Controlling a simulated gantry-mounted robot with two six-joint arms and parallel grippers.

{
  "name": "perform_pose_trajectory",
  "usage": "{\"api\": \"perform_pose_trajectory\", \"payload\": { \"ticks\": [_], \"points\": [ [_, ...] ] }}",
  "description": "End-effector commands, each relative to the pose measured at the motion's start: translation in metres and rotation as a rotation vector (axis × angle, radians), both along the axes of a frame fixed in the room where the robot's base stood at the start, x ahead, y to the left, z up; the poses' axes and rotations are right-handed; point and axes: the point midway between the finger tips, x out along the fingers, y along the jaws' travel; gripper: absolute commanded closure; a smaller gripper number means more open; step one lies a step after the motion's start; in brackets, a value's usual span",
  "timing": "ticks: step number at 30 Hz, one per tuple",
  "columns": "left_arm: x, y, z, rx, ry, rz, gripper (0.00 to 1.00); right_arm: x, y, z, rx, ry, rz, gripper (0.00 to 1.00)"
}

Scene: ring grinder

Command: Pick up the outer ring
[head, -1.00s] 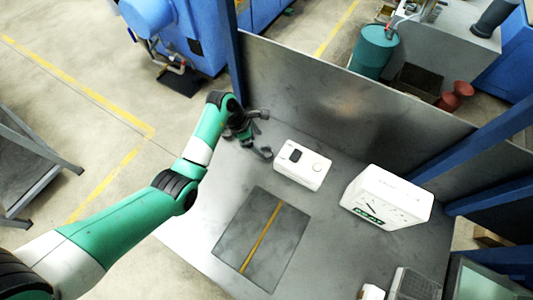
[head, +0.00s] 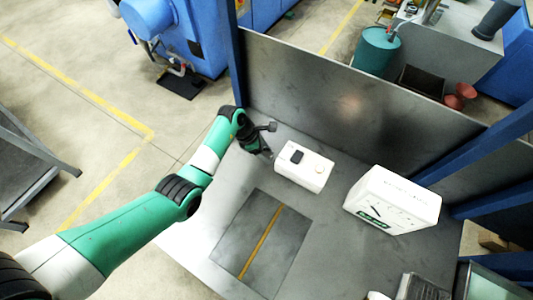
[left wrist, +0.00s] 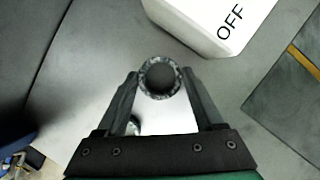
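The outer ring (left wrist: 145,88) is a small, dark, speckled ring in the left wrist view, with its hole facing the camera. It sits between the two fingertips of my left gripper (left wrist: 160,74). The fingers lie close along both sides of the ring; I cannot tell whether they press on it or stand just clear. In the head view my left gripper (head: 262,143) is low at the back left of the metal table (head: 205,236), just left of a white box (head: 305,168). The ring cannot be made out there. My right gripper is not in view.
The white box shows "OFF" close to the fingers in the left wrist view (left wrist: 212,22). A larger white machine (head: 393,200) stands to the right. A dark square plate with a yellow stripe (head: 240,232) lies in front. A metal wall (head: 330,85) closes the back.

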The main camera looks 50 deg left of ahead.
Motion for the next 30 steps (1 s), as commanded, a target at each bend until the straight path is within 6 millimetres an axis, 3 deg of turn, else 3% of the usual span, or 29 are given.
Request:
{"api": "perform_pose_trajectory", "payload": {
  "ticks": [1,9,11,22,27,30],
  "points": [
    [0.000,0.000,0.000,0.000,0.000,0.000,0.42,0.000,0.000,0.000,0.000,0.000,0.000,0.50],
    [0.000,0.000,0.000,0.000,0.000,0.000,0.90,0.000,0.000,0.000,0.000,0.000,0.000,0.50],
    [0.000,0.000,0.000,-0.001,-0.001,0.000,0.98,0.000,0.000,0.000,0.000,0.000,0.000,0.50],
    [0.001,0.000,0.011,0.001,-0.003,0.000,0.98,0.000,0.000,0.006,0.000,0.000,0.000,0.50],
    [0.001,0.000,0.039,0.001,-0.005,-0.001,0.98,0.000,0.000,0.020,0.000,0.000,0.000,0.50],
    [-0.014,-0.007,0.058,0.001,-0.003,0.000,0.98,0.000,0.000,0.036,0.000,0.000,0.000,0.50]
  ]
}}
